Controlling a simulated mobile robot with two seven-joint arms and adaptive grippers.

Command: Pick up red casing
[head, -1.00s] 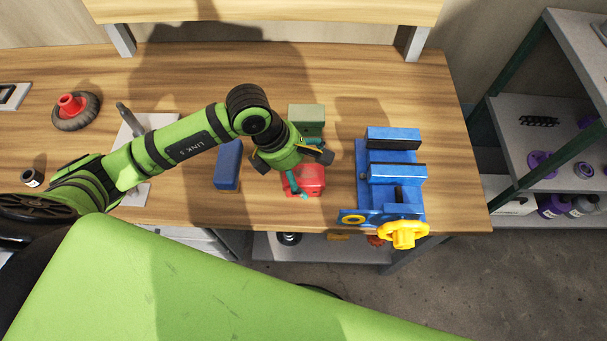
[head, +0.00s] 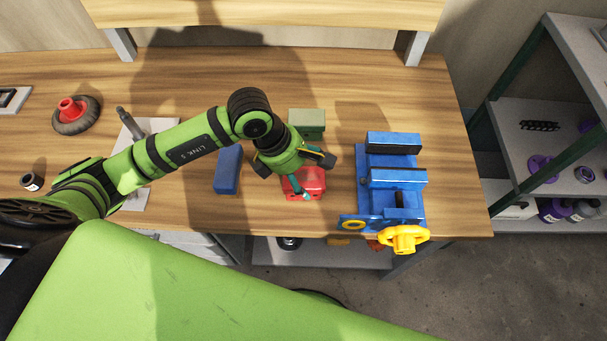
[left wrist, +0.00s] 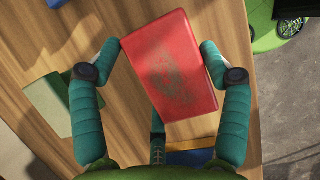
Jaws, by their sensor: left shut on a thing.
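The red casing (head: 311,178) is a worn red block at the front of the wooden workbench, between the blue block and the blue vise. My left gripper (head: 301,187) reaches down over it from above. In the left wrist view the casing (left wrist: 172,68) sits between the two teal fingers of the gripper (left wrist: 165,62), which are shut on its opposite sides. In the head view the gripper partly hides the casing. I cannot tell whether the casing touches the bench. My right gripper is not in view.
A blue vise (head: 392,175) with a yellow handwheel stands right of the casing. A blue block (head: 228,170) lies to its left and a green block (head: 307,119) behind it. The bench's front edge is close. A red-and-black wheel (head: 75,115) lies far left.

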